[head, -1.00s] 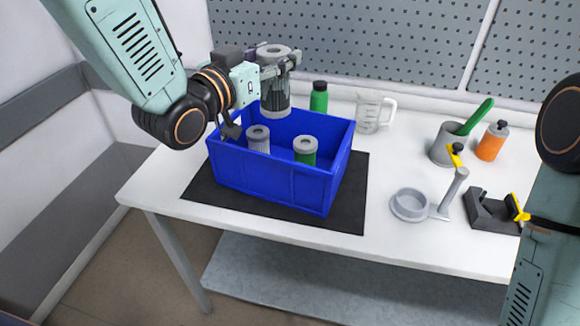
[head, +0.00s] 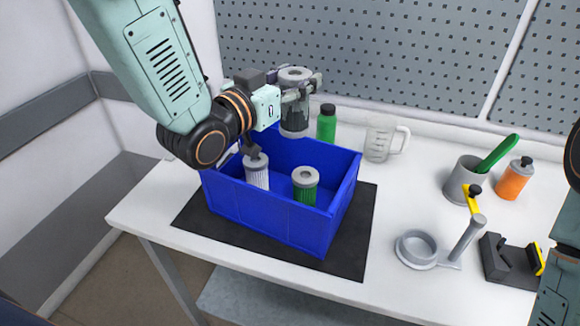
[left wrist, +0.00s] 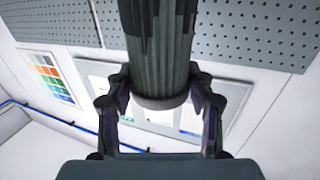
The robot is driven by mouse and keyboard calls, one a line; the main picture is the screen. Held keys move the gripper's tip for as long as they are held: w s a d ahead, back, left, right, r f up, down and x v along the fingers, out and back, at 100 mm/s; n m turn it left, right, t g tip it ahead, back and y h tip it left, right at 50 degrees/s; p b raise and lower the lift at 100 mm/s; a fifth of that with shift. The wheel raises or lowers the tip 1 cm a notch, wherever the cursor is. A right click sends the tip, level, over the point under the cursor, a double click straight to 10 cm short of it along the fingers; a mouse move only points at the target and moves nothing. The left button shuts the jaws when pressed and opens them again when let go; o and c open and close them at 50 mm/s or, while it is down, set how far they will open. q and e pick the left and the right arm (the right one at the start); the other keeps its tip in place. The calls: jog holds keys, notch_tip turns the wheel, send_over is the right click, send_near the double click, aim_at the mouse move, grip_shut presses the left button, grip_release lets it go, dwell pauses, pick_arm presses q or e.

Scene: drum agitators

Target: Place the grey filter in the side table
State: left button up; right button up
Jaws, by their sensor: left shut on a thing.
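The grey filter (head: 294,118) has a dark grey pleated body and a light ring-shaped cap. My left gripper (head: 297,90) is shut on it near its top and holds it upright at the back of the blue crate (head: 265,218). Whether its lower end is inside the crate cannot be told. In the left wrist view the filter (left wrist: 158,50) sits between the two fingers (left wrist: 160,100). A white filter (head: 257,172) and a green filter (head: 305,187) stand in the crate. My right gripper is not in view. No separate side table can be made out.
The crate stands on a black mat (head: 345,250) on the white table (head: 150,208). Behind are a green bottle (head: 326,125) and a clear jug (head: 380,140). At right are a grey cup (head: 462,180), an orange bottle (head: 514,180) and a grey ring holder (head: 417,248).

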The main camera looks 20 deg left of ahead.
aim_at(286, 132)
pick_arm(q)
jog(key=f, duration=0.3)
jog(key=shift+s+f, duration=0.35)
jog(key=shift+f, duration=0.05)
jog(key=shift+w+d+f, duration=0.1)
jog(key=shift+d+f, duration=0.1)
jog(key=shift+f, duration=0.1)
notch_tip(286, 132, down, 3)
jog(key=shift+w+f, duration=0.1)
jog(key=shift+f, duration=0.1)
jog(key=shift+a+f, duration=0.3)
jog(key=shift+a, duration=0.05)
jog(key=shift+d, duration=0.25)
jog(key=shift+d+f+b, duration=0.15)
jog(key=shift+d+b, duration=0.05)
jog(key=shift+b, duration=0.1)
jog(key=shift+a+f+b, duration=0.35)
jog(key=shift+f, duration=0.1)
jog(key=shift+d, duration=0.1)
